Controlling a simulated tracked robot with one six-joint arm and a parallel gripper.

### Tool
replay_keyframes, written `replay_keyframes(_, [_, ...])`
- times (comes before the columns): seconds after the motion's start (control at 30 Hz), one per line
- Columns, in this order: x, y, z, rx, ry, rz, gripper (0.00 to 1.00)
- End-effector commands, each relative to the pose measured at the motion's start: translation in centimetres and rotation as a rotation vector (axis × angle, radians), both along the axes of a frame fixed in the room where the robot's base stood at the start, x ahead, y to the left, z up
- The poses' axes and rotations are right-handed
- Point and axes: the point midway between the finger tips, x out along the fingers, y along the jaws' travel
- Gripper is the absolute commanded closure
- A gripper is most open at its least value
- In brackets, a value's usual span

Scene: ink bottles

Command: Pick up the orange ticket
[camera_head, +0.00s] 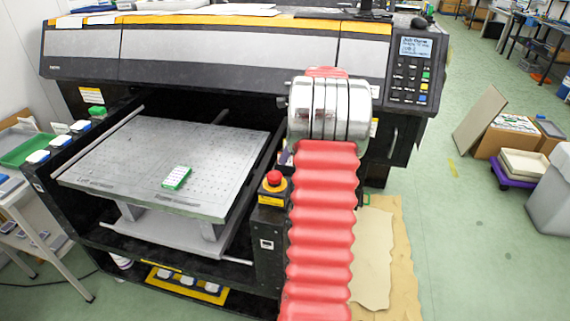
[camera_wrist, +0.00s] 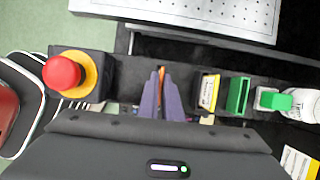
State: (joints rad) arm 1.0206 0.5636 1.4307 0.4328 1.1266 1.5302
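A narrow orange strip, which looks like the orange ticket (camera_wrist: 162,73) seen edge-on, shows in the wrist view between the two purple fingers of my gripper (camera_wrist: 161,82). The fingers are close together with the strip between them, so my gripper looks shut on it. Most of the ticket is hidden by the fingers. In the head view my silver and red arm hides the gripper, and no orange ticket shows there.
A red stop button (camera_wrist: 62,74) on a yellow ring stands left of my fingers in the wrist view. Right of them are a yellow-labelled block (camera_wrist: 209,92), a green block (camera_wrist: 238,95) and a white bottle (camera_wrist: 303,104). The printer's grey plate (camera_head: 150,150) holds a green-white box (camera_head: 176,178).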

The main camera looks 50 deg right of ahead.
Motion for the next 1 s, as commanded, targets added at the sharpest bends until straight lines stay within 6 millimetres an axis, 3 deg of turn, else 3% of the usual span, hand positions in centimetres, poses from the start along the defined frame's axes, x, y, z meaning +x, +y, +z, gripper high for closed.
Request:
replay_keyframes(0.63, [0.0, 0.0, 0.5, -0.001, 0.000, 0.000, 1.00])
replay_keyframes(0.77, [0.0, -0.1, 1.8, -0.002, -0.002, -0.001, 1.00])
replay_keyframes(1.0, [0.0, -0.1, 5.9, -0.004, -0.002, -0.001, 1.00])
